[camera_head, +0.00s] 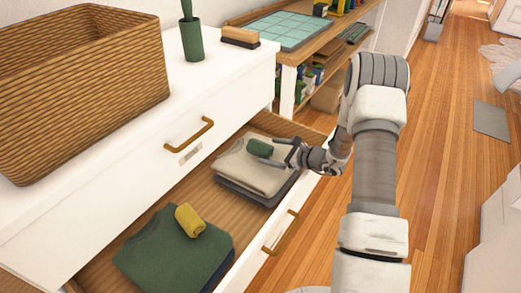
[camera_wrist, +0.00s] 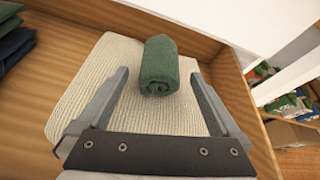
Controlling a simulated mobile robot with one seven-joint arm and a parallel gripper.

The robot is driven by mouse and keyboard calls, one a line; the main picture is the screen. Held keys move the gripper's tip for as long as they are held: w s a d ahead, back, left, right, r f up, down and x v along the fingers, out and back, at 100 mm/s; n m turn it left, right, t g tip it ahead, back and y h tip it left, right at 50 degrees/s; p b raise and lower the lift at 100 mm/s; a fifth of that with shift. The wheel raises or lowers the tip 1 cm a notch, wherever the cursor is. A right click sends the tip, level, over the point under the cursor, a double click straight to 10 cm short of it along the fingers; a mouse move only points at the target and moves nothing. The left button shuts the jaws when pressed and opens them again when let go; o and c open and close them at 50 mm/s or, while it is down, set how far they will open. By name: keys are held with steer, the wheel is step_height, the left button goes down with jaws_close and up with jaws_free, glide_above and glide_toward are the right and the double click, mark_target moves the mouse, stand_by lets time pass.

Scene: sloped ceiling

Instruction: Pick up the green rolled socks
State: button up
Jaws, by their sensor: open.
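The green rolled socks (camera_head: 259,148) lie on a cream knitted garment (camera_head: 238,170) in the open drawer (camera_head: 165,201). In the wrist view the green roll (camera_wrist: 159,66) lies ahead of and between my two fingers, near the far end of the cream garment (camera_wrist: 150,119). My gripper (camera_head: 276,153) is at the right side of the socks in the head view. In the wrist view my gripper (camera_wrist: 157,78) is open, with a finger on either side of the roll and visible gaps. Nothing is held.
A folded green garment (camera_head: 165,254) with a yellow roll (camera_head: 189,220) lies nearer in the drawer. The white dresser (camera_head: 130,145) overhangs the drawer's back and carries a wicker basket (camera_head: 85,90), a green cup (camera_head: 192,42) and a brush (camera_head: 240,37). A wooden desk (camera_head: 342,38) stands behind.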

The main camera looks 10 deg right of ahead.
mark_target(262, 148)
steer(key=b+x, duration=0.1)
steer(key=x, duration=0.4)
steer(key=shift+w+r, duration=0.1)
steer(key=shift+r, duration=0.05)
steer(key=shift+d+r, duration=0.1)
steer(key=c, duration=1.2)
